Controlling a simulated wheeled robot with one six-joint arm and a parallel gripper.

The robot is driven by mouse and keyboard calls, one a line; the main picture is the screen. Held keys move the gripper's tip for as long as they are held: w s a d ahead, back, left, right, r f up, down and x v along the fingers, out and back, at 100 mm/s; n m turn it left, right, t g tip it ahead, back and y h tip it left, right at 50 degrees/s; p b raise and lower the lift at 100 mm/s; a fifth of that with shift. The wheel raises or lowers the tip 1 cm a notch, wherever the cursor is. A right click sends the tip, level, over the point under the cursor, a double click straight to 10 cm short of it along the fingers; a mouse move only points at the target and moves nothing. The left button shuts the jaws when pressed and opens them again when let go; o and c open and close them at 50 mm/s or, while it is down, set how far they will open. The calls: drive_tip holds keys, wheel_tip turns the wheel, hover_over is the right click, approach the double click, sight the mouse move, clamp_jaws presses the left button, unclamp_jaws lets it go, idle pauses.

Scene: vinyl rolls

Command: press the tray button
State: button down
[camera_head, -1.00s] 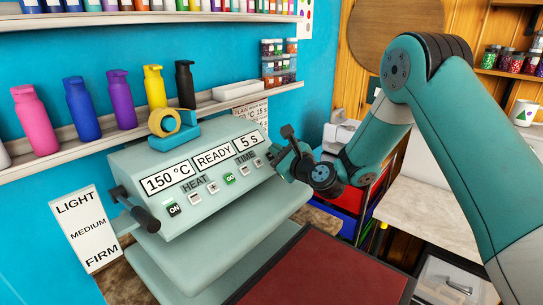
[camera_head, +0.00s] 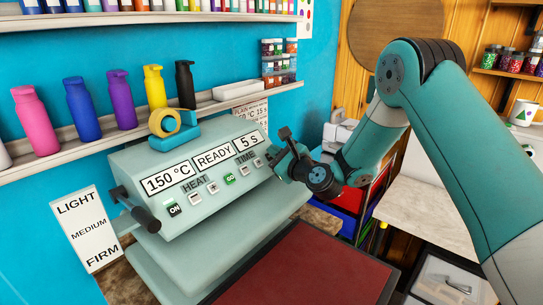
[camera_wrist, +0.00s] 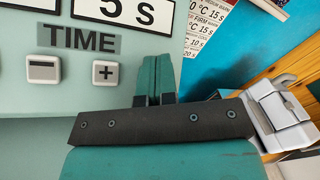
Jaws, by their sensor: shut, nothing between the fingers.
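The pale green heat press (camera_head: 140,160) stands left of centre with its sloped front panel. Its displays read 150 °C, READY and 5 S. The panel carries ON, HEAT, a green GO and TIME buttons. No button marked tray is readable. My gripper (camera_head: 273,157) is shut and empty at the panel's right end. In the wrist view its fingertips (camera_wrist: 155,65) stand just right of the TIME plus button (camera_wrist: 105,72). What lies behind them is hidden, and contact cannot be told. A dark red tray (camera_head: 300,270) sits low in front of the press.
Coloured bottles stand on the left wall shelf, with a yellow tape roll (camera_head: 164,123) on a blue dispenser. A LIGHT, MEDIUM, FIRM card (camera_head: 87,228) is left of the press. Red and blue bins (camera_head: 345,200) and a pale counter (camera_head: 430,205) lie to the right.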

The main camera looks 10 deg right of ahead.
drive_tip(key=shift+s+d+r, duration=0.35)
drive_tip(key=shift+s+r, duration=0.2)
drive_tip(key=shift+r, duration=0.05)
drive_tip(key=s+d+r, duration=0.2)
drive_tip(key=r, duration=0.1)
drive_tip(key=shift+s+r, duration=0.3)
drive_tip(key=shift+s, duration=0.1)
idle(2.5)
